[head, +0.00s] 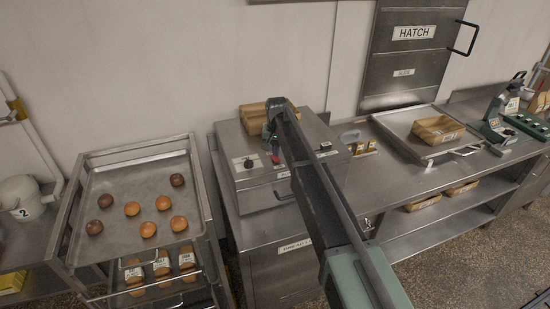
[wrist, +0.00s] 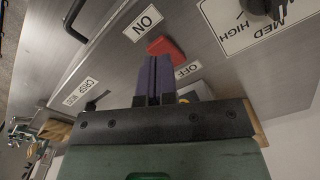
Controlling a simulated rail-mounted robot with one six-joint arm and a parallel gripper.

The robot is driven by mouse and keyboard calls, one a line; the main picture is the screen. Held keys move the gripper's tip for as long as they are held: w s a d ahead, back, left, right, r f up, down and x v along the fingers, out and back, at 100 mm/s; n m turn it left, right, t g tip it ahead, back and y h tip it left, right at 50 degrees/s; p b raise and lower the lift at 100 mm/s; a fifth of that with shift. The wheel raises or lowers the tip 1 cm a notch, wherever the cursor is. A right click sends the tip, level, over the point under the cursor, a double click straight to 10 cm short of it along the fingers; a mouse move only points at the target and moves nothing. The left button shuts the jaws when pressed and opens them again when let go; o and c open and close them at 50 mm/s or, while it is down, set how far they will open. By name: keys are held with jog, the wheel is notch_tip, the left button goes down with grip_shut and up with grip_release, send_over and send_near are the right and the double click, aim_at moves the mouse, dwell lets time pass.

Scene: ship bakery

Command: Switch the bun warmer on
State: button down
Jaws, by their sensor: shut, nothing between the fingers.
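The bun warmer (head: 260,183) is a steel box on the counter, left of centre in the head view. Its sloped panel carries a dark knob (head: 248,163) and a red switch (head: 275,159). In the wrist view the red switch (wrist: 166,47) lies between the ON label (wrist: 145,22) and the OFF label (wrist: 187,70). The fingers are hard to make out in the head view, where my arm hides part of the panel.
A wooden crate (head: 254,126) stands on the warmer's top. A rack with a tray of buns (head: 110,176) is at left. The dial (wrist: 262,8), marked MED and HIGH, sits beside the switch. Right of my arm is a steel tray (head: 398,128) with a wooden basket (head: 438,130).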

aim_at(277, 160)
jog(key=shift+f+b, duration=1.2)
jog(key=shift+f, duration=0.05)
dwell(0.3)
jog(key=shift+r, duration=0.1)
notch_tip(277, 160, up, 7)
jog(key=p, duration=0.7)
jog(key=s+d+f+b, duration=0.5)
jog(key=s+d, duration=0.3)
jog(key=s, duration=0.4)
jog(key=s+d+f+b, duration=0.5)
jog(key=s+d, duration=0.3)
jog(key=s, duration=0.4)
jog(key=s+d+f+n+b, duration=0.1)
jog(key=s+d+f+b, duration=0.4)
jog(key=s, duration=0.8)
jog(key=shift+d+f, duration=0.3)
jog(key=shift+d, duration=1.15)
